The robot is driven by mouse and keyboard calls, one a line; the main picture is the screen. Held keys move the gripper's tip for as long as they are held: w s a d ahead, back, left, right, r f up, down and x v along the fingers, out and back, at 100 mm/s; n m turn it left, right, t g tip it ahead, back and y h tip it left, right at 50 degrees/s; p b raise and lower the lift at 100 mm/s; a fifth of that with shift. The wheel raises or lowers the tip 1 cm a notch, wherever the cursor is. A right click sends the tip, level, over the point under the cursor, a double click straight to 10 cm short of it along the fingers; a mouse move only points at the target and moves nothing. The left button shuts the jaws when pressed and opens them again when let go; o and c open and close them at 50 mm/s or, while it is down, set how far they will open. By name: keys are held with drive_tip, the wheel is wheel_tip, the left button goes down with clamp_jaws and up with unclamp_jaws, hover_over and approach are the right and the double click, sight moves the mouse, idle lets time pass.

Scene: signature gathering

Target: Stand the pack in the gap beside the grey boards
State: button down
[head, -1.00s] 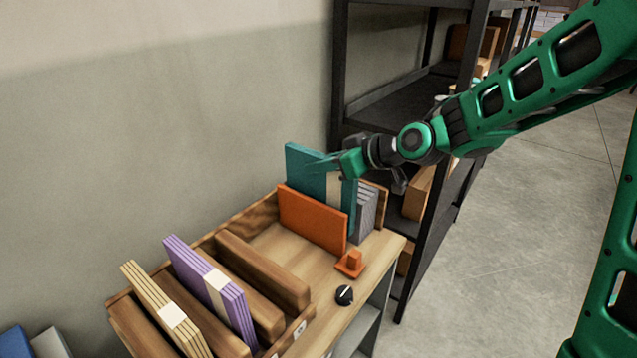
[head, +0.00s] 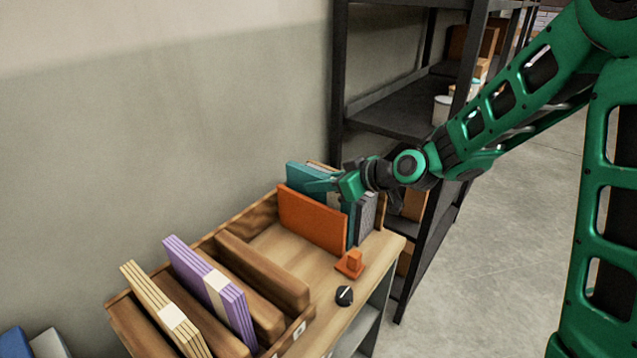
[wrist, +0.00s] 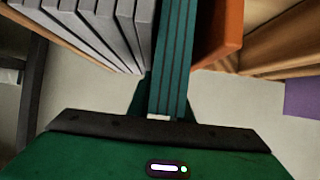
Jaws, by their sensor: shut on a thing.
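The teal pack (head: 302,173) is upright between the orange board and the grey boards in the head view. My gripper (head: 335,185) is shut on its upper part from above. The orange board (head: 312,220) hides most of the pack's lower part, so I cannot tell whether it touches the bottom. The grey boards (head: 367,215) stand on the pack's right. In the wrist view the pack (wrist: 174,50) runs between my fingers, with the grey boards (wrist: 98,22) close on its left and the orange board (wrist: 217,35) on its right.
An orange stop (head: 350,264) and a black knob (head: 344,295) are at the wooden case's front. Purple boards (head: 212,290) and cream boards (head: 165,308) stand among brown dividers (head: 262,270) at left. A dark shelf rack (head: 400,105) rises behind my gripper.

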drive_tip(key=c, duration=1.6)
unclamp_jaws()
drive_tip(key=shift+f, duration=0.1)
drive_tip(key=v, duration=1.2)
drive_tip(key=shift+r, duration=0.35)
drive_tip(key=s+d+f+m+g+h, duration=0.1)
drive_tip(key=s+d+f+m+h, duration=0.2)
drive_tip(key=d, duration=0.5)
drive_tip(key=s+d+f+m+g+h, duration=0.1)
drive_tip(key=s+d+m+h, duration=0.15)
drive_tip(key=s+d, duration=0.45)
drive_tip(key=s+d+f+m+g+h, duration=0.2)
drive_tip(key=s+d+m, duration=0.1)
drive_tip(key=d, duration=0.5)
drive_tip(key=s+d+m+g, duration=0.1)
drive_tip(key=s+d+m, duration=0.1)
drive_tip(key=s, duration=0.3)
drive_tip(key=s+d+m+g+h, duration=0.1)
drive_tip(key=s+d+m, duration=0.2)
drive_tip(key=s, duration=0.3)
drive_tip(key=s+d+m+g+h, duration=0.1)
drive_tip(key=s+d+m, duration=0.2)
drive_tip(key=s, duration=0.3)
drive_tip(key=shift+d+r+g, duration=0.1)
drive_tip(key=shift+r+g, duration=0.1)
drive_tip(key=shift+g, duration=0.2)
